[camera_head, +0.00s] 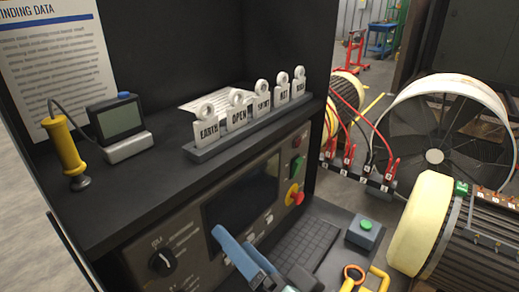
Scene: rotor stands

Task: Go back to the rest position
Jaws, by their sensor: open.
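No view shows how far the fingers are from the console face.
The shelf above the console holds a yellow-handled tool (66,150), a small display device (119,120) and a rack of labelled tags (240,133). At right are a green-button box (364,232), red clip leads (350,150) and rotors, one large and cream-ended (421,220).

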